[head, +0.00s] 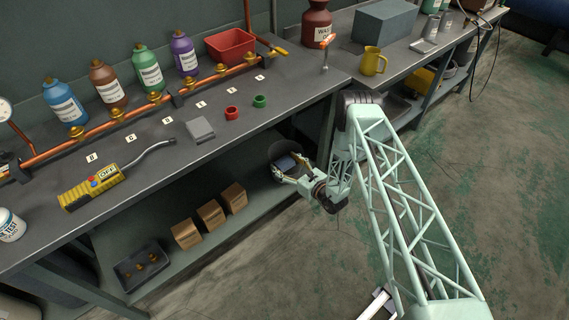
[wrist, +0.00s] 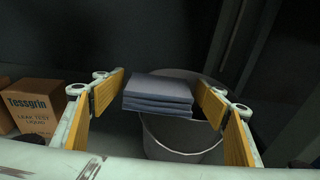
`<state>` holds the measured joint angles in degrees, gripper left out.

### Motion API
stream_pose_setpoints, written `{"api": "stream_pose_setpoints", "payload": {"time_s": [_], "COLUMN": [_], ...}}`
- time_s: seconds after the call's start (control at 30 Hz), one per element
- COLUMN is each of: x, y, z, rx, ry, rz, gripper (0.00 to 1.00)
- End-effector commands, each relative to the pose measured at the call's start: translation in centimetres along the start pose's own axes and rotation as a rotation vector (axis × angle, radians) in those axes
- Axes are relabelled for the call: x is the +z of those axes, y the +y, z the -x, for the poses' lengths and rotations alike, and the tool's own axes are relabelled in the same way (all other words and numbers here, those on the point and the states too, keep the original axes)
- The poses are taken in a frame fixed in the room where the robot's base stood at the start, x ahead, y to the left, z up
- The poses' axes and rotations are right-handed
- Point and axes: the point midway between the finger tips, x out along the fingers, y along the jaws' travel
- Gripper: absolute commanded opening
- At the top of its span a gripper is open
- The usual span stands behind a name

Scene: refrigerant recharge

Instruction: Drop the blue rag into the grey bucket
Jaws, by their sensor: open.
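The folded blue rag (wrist: 157,93) is between my two finger pads in the wrist view, with a gap on its right side. My gripper (head: 290,170) is open, its fingers spread on both sides of the rag. The grey bucket (wrist: 185,138) is just beyond and below the rag, and the rag covers part of its mouth. Whether the rag touches the bucket or is in mid-air cannot be told. In the head view, the bucket (head: 283,149) stands on the lower shelf under the bench, and the rag (head: 286,162) shows at its mouth.
Cardboard boxes (head: 211,213) stand on the lower shelf left of the bucket; one box (wrist: 36,106) shows in the wrist view. A dark tray (head: 143,267) is farther left. The bench top (head: 190,160) overhangs the shelf. Open floor (head: 300,250) lies in front.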

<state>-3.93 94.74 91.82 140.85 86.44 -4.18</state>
Motion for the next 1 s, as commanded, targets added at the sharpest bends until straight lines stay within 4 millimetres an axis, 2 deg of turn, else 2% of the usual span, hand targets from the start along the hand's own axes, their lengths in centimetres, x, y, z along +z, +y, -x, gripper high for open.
{"api": "stream_pose_setpoints", "payload": {"time_s": [0.07, 0.27, 0.8, 1.0], "x": [0.3, 0.2, 0.2, 0.2], "y": [0.0, -0.1, -0.1, -0.1], "z": [0.0, 2.0, 9.5, 11.3], "rx": [0.0, -0.001, -0.001, -0.001], "ry": [0.0, 0.002, 0.001, 0.0], "rz": [0.0, -0.002, -0.002, -0.001], "gripper": [0.66, 0.66, 0.66, 0.66]}}
